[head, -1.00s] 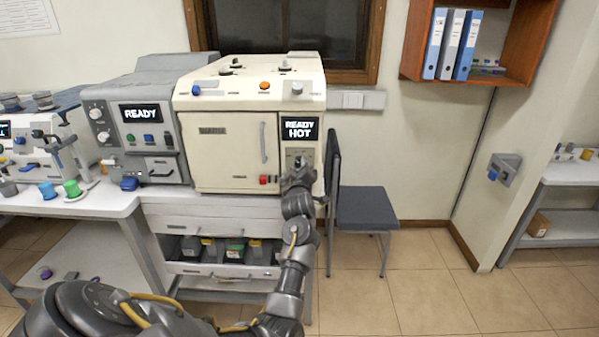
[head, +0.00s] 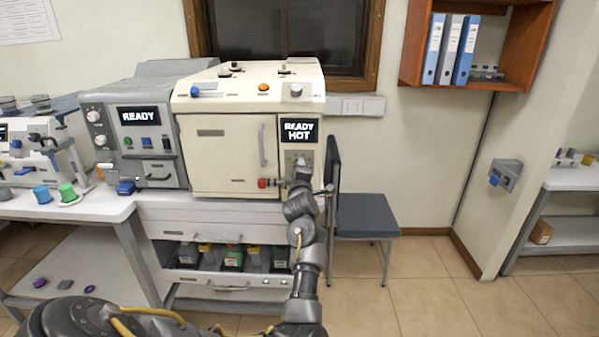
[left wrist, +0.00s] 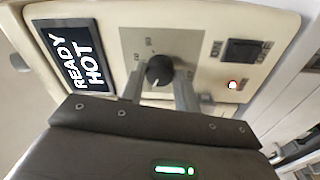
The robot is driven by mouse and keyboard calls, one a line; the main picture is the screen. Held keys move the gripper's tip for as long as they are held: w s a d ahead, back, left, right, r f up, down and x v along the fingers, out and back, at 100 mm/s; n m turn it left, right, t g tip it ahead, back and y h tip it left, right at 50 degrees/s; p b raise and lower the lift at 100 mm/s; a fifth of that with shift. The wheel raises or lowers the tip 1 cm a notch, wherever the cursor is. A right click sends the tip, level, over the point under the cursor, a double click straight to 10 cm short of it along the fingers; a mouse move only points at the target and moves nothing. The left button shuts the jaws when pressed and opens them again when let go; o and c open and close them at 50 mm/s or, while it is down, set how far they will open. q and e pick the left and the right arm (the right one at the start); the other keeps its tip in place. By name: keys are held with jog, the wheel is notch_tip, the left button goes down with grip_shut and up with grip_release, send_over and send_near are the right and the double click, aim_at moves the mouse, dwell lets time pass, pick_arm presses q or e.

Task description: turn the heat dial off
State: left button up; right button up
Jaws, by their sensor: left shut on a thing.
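The heat dial is a round black knob (left wrist: 159,69) on a grey plate with small markings, seen close up in the left wrist view. My left gripper (left wrist: 160,80) is at the dial, its two fingers on either side and shut on it. In the head view my left gripper (head: 300,170) is at the cream oven's (head: 228,150) right-hand control panel and mostly hides the dial. The display (head: 299,130) above the dial reads READY HOT. My right gripper is not in view.
A dark chair (head: 362,214) stands right of the oven. A grey READY unit (head: 140,140) stands left.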

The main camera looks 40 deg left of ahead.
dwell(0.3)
pick_arm(q)
jog(key=o, duration=1)
jog(key=shift+c, duration=0.2)
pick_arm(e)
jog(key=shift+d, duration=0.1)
pick_arm(q)
jog(key=shift+d, duration=0.1)
